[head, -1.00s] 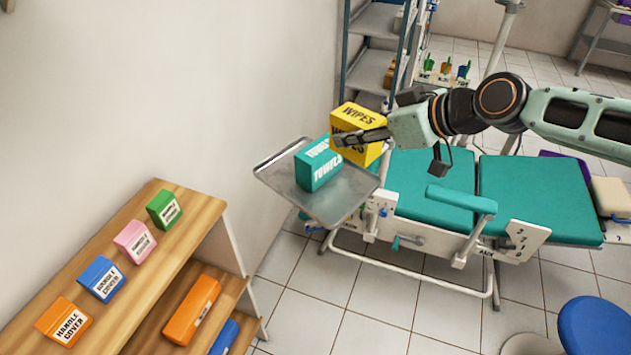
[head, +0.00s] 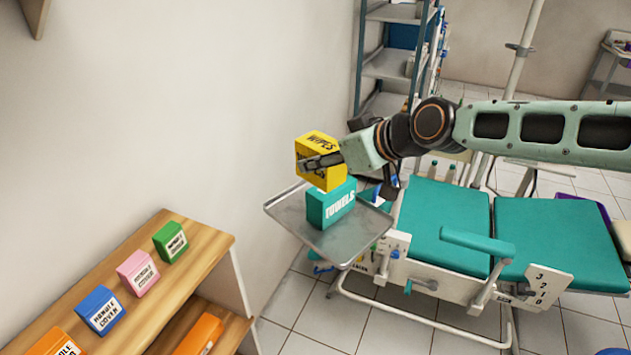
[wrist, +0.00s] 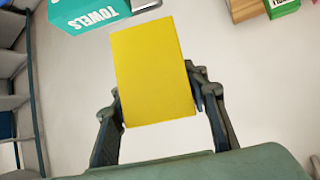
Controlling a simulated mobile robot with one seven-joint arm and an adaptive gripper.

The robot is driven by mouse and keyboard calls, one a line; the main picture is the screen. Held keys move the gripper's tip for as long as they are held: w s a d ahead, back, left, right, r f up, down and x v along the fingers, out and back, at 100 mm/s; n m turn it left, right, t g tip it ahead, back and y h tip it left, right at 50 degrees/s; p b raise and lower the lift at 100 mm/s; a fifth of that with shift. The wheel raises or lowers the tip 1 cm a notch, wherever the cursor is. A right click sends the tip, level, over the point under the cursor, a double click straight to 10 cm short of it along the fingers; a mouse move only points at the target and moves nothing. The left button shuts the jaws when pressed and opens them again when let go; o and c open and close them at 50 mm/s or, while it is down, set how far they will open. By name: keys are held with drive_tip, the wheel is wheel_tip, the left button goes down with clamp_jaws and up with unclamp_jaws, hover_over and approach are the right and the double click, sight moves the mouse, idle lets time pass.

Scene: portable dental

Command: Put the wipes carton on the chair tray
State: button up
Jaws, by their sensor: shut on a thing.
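The yellow wipes carton (head: 309,176) is held in my gripper (head: 322,162), which is shut on it. In the wrist view the carton (wrist: 155,72) sits between the two fingers (wrist: 160,110). The metal chair tray (head: 345,243) is attached beside the teal dental chair. A teal towels carton (head: 338,207) stands on the tray. In the head view the wipes carton overlaps the towels carton's upper left; I cannot tell whether they touch. The towels carton also shows at the wrist view's top left (wrist: 90,12).
A wooden shelf (head: 195,250) at lower left bears green (head: 170,241), pink (head: 138,271) and blue (head: 100,310) boxes. The teal chair (head: 445,220) lies right of the tray. A metal rack (head: 385,65) stands behind. Bare tray shows in front of the towels carton.

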drive_tip(key=w+f, duration=0.2)
drive_tip(key=w+a+f+b, duration=0.1)
drive_tip(key=w+f, duration=0.3)
drive_tip(key=shift+a+f, duration=0.3)
drive_tip(key=shift+f, duration=1.5)
drive_tip(key=shift+f, duration=0.1)
drive_tip(key=shift+f+b, duration=0.15)
drive_tip(key=shift+b, duration=0.15)
drive_tip(key=o, duration=1.2)
drive_tip(key=shift+d+r, duration=0.15)
drive_tip(key=shift+r, duration=0.15)
drive_tip(key=shift+s+d+r, duration=0.15)
drive_tip(key=shift+d+r, duration=0.05)
drive_tip(key=p+v, duration=0.2)
drive_tip(key=v, duration=0.9)
